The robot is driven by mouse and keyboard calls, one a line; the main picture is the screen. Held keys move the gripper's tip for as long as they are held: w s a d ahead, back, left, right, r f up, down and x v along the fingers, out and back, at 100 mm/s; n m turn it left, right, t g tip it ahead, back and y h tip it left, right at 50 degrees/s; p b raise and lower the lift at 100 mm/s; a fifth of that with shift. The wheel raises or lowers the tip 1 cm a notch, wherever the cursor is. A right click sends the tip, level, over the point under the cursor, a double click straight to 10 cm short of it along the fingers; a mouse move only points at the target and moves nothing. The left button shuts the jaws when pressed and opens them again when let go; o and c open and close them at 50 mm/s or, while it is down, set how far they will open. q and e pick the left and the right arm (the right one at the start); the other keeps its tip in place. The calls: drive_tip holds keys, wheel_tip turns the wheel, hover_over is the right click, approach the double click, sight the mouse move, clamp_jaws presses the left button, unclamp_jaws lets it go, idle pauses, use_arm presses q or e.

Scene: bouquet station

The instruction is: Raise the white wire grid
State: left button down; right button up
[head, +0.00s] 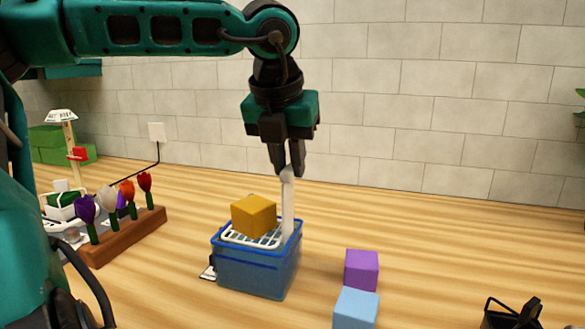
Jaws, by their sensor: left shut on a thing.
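The white wire grid (236,238) lies roughly level at the rim of a blue, see-through container (255,273). I cannot tell whether it rests on the container or hangs free. A yellow-orange cube (254,216) sits on the grid. A white upright handle (288,208) rises at the grid's right side. My left gripper (288,170) points down above the container and is shut on the top of this handle. My right gripper is not in view.
A purple cube (362,269) and a light blue cube (355,308) stand right of the container. A brown block with several tulips (130,236) stands at left. A black object (512,314) is cut off at bottom right. The table behind the cubes is clear.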

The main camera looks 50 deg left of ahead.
use_arm(q)
drive_tip(key=shift+w+r, duration=0.15)
drive_tip(key=shift+r, duration=0.2)
drive_tip(key=c, duration=1.4)
unclamp_jaws()
drive_tip(key=shift+a, duration=0.1)
drive_tip(key=o, duration=0.4)
drive_tip(key=shift+f, duration=0.15)
drive_tip(key=p+v, duration=0.1)
drive_tip(key=v, duration=1.2)
drive_tip(key=shift+p, duration=0.4)
drive_tip(key=shift+f, duration=0.1)
